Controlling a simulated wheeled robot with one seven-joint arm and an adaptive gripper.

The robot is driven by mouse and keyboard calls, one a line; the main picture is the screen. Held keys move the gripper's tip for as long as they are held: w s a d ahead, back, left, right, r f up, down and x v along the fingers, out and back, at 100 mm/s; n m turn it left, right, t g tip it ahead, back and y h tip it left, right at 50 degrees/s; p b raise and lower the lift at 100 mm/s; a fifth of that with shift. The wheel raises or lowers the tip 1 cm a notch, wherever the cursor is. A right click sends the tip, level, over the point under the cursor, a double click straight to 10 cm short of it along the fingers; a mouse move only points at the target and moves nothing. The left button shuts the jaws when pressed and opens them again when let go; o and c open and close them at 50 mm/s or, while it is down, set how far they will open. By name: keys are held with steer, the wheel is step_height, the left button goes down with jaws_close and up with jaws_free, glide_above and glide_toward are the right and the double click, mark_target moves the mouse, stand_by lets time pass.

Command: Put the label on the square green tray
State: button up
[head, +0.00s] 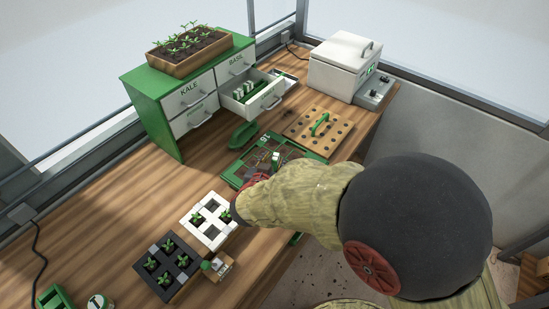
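A square green tray (313,157) lies flat on the wooden bench in the middle of the head view, with white marking on its upper edge and a dark grid inside. My arm covers its lower right part. My gripper (262,172) is over or beside the tray's lower left part, largely hidden by my sleeved arm and its reddish wrist ring. I cannot tell whether its fingers are open or shut. A small white and green piece (276,156) shows at the tray's middle, close to the gripper. It may be a label, but it is too small to tell, and whether I hold it is unclear.
A green cabinet (152,127) with an open drawer (264,102) stands behind. A perforated wooden board (302,127) and a white box (335,77) lie beyond the tray. White (189,222) and black (174,296) seedling trays stand at the front.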

steer(key=p+v, duration=0.3)
steer(key=v, duration=0.6)
steer(key=shift+s+r, duration=0.25)
steer(key=shift+s, duration=0.05)
step_height(320, 180, up, 15)
steer(key=n+g+y, duration=0.2)
steer(key=n+y, duration=0.1)
steer(key=y, duration=0.5)
steer(key=s+d+g+h, duration=0.4)
steer(key=s+d+h, duration=0.1)
steer(key=s+d, duration=1.2)
steer(key=d+r, duration=0.1)
steer(key=d, duration=0.2)
steer(key=shift+s+d, duration=0.3)
steer(key=shift+s, duration=0.1)
steer(key=shift+c, duration=0.6)
